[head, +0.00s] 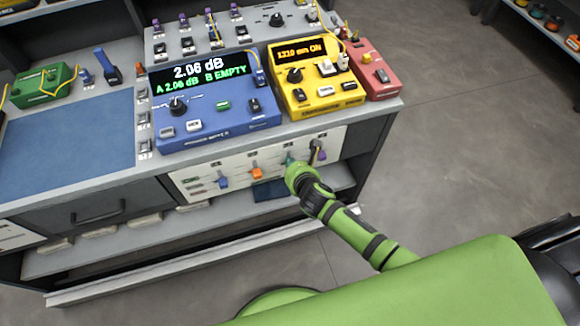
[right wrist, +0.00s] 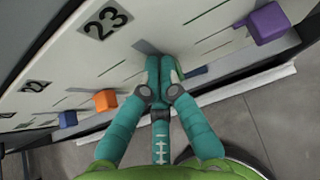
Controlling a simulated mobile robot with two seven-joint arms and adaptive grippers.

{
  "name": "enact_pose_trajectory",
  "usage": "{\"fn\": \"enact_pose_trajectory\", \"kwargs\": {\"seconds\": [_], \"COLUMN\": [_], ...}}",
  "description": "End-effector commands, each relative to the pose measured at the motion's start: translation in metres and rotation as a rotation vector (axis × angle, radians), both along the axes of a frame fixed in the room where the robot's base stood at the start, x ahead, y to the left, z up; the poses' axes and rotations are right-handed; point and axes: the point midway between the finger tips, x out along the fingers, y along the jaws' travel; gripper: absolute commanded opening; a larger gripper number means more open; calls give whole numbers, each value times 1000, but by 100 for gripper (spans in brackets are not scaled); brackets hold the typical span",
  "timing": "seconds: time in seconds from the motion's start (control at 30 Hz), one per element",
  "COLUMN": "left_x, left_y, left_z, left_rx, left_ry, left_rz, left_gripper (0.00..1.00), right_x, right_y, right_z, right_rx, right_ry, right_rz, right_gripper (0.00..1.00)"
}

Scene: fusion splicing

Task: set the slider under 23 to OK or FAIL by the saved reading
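The pale slider panel (head: 206,181) is on the front of the bench, with several coloured knobs. The label 23 (right wrist: 105,22) shows in the right wrist view above a dark slot (right wrist: 150,47). My right gripper (right wrist: 159,68) has its teal fingers together at the lower end of that slot. I cannot make out the slider knob apart from the fingers. In the head view my right gripper (head: 290,162) is against the panel, between the orange and purple knobs. The blue meter (head: 215,135) reads 2.06 dB, with A 2.06 dB and B EMPTY. My left gripper is out of view.
The orange knob (right wrist: 105,100) and purple knob (right wrist: 268,22) flank my fingers. A blue knob (head: 223,182) is farther left. The yellow unit (head: 318,92) on the bench reads 1310 nm ON, beside a red unit (head: 380,80). A shelf (head: 150,250) runs below; open floor lies right.

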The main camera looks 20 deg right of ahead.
Motion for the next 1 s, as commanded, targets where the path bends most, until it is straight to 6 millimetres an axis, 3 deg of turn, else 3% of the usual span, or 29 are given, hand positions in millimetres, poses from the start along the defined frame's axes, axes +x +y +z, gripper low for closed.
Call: {"fn": "enact_pose_trajectory", "kwargs": {"seconds": [1.0], "left_x": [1], "left_y": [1], "left_z": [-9], "left_rx": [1], "left_ry": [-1], "left_rz": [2], "left_gripper": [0], "right_x": [0], "right_y": [-1], "right_z": [-13], "right_rx": [-1], "right_ry": [2], "right_rz": [-1], "right_gripper": [0]}}
